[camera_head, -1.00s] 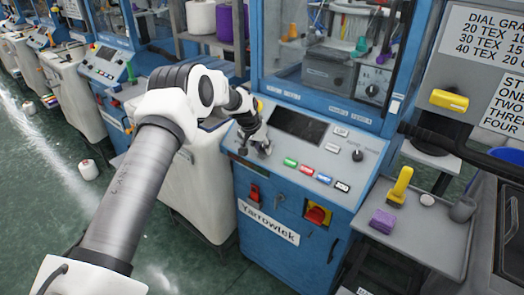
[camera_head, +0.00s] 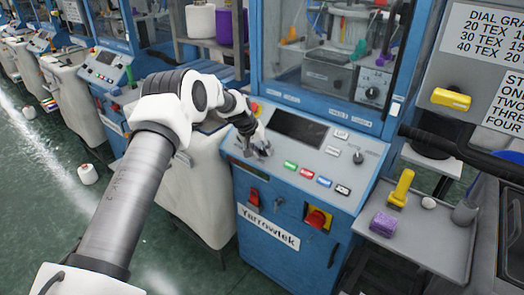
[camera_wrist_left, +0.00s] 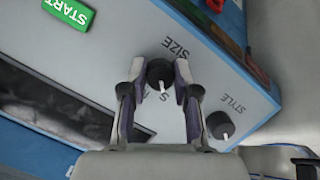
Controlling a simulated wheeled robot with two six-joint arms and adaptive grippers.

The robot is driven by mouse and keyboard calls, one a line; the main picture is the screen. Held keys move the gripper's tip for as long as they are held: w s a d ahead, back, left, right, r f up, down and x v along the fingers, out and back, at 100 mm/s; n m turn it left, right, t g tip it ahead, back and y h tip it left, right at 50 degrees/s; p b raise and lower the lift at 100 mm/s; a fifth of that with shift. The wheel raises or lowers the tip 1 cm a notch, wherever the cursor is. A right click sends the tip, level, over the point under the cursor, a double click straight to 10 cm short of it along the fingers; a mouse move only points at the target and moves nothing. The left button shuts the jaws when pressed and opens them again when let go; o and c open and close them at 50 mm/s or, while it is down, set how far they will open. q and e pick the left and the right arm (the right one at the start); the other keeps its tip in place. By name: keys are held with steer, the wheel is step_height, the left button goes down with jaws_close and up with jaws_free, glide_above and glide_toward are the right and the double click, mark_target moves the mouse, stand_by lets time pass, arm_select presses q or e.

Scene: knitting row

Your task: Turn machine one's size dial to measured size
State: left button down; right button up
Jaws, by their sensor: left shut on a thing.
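In the left wrist view the size dial (camera_wrist_left: 159,70), a small black knob with a white pointer mark, sits beside the printed word SIZE. My left gripper (camera_wrist_left: 159,76) has a finger on each side of the knob and is shut on it. Its pointer faces the palm side; the scale is partly hidden, so I cannot read the setting. The style dial (camera_wrist_left: 220,124) is just right of the fingers. In the head view my left gripper (camera_head: 257,150) is at the left end of the blue Yarrowtek machine's panel (camera_head: 335,170) and covers the size dial. My right gripper is not in view.
A dark screen (camera_head: 298,127), coloured buttons (camera_head: 307,173) and a black knob (camera_head: 358,157) share the panel. A red-and-yellow switch (camera_head: 318,219) is below. A grey side tray (camera_head: 420,240) holds a yellow tool (camera_head: 401,188) and a purple block (camera_head: 383,222).

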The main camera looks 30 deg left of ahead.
arm_select(q)
steer(key=c, duration=1)
jaws_free()
steer(key=shift+w+a+r, duration=0.1)
steer(key=shift+w+r, duration=0.1)
steer(key=shift+r, duration=0.1)
steer(key=shift+o, duration=0.7)
steer(key=shift+s+f, duration=0.1)
steer(key=shift+f, duration=0.1)
steer(key=v, duration=1.2)
steer(key=shift+s, duration=0.1)
